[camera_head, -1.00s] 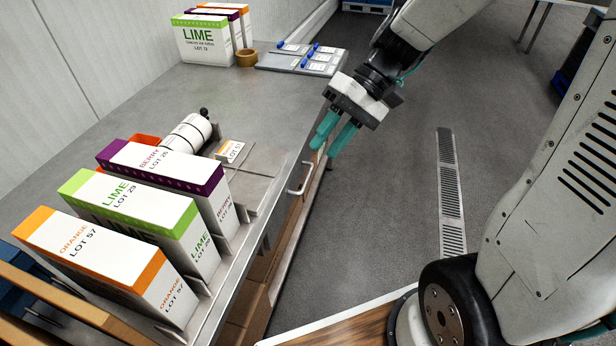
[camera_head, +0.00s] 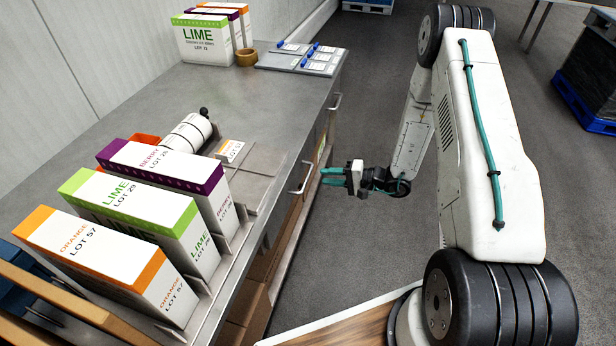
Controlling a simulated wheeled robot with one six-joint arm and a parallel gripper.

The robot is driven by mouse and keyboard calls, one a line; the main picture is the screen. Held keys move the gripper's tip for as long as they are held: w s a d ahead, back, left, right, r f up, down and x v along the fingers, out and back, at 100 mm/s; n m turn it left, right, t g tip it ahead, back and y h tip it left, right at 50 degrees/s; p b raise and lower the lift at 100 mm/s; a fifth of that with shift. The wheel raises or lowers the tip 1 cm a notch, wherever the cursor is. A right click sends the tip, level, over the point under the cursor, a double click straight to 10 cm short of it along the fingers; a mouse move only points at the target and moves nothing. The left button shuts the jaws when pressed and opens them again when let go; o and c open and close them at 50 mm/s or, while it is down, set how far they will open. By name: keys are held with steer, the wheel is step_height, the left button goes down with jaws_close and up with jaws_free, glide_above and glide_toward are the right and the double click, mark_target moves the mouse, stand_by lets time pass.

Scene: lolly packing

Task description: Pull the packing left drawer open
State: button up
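The packing bench (camera_head: 262,100) runs along the left. Its front has a near drawer handle (camera_head: 302,179), a pale metal bar, and a far drawer handle (camera_head: 336,103). Both drawer fronts look flush with the bench, so the drawers appear shut. My gripper (camera_head: 324,176) is low in front of the bench, just right of the near handle, with its teal fingers pointing left at it. The fingers are apart with a gap between them and nothing held. They look short of the handle, though the exact gap is hard to tell.
Orange, lime and berry boxes (camera_head: 130,206) stand in slots at the near bench end. A white roll (camera_head: 187,132) and a card (camera_head: 231,150) lie behind them. A tray with blue-clipped cards (camera_head: 300,64) sits at the far end.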

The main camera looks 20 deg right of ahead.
mark_target(308, 175)
steer(key=x, duration=0.7)
steer(key=shift+w+a+f, duration=0.2)
steer(key=shift+w+f, duration=0.1)
steer(key=shift+f, duration=0.05)
jaws_close()
